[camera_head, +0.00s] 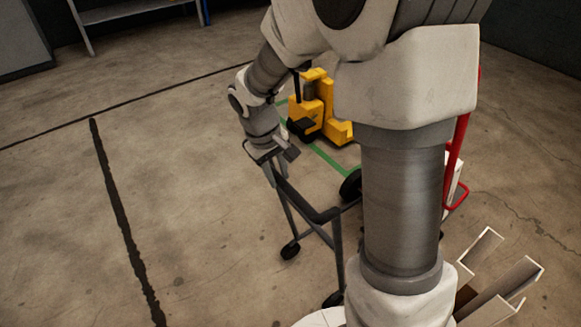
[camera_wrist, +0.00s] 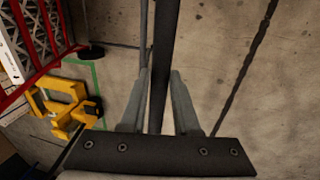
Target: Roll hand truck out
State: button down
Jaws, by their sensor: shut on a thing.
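A dark grey tubular frame, seemingly the hand truck (camera_head: 318,214), stands on the floor below my arm in the head view, with a bar handle, legs and small black casters. My gripper (camera_head: 272,168) is at the left end of its handle bar. In the wrist view my gripper (camera_wrist: 160,82) has the dark bar (camera_wrist: 165,35) between its two fingers and is shut on it. My arm hides much of the frame's right side. I cannot tell whether the red frame (camera_head: 458,160) behind my arm is joined to it.
A yellow pallet-truck-like machine (camera_head: 318,103) stands behind the frame, by a green floor line (camera_head: 328,158). White open channel pieces (camera_head: 505,285) are at lower right. A shelf (camera_head: 135,10) stands at the back left. The floor at left is clear, with dark lines.

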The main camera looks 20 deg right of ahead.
jog(key=shift+s+a, duration=0.15)
jog(key=shift+a, duration=0.2)
jog(key=c, duration=0.7)
grip_release()
jog(key=shift+o, duration=0.2)
jog(key=a+r+p, duration=0.1)
jog(key=r+p, duration=0.1)
jog(key=r, duration=0.6)
jog(key=s+a+r+p, duration=0.1)
jog(key=a+r+p, duration=0.1)
jog(key=r, duration=0.7)
jog(key=shift+p, duration=0.7)
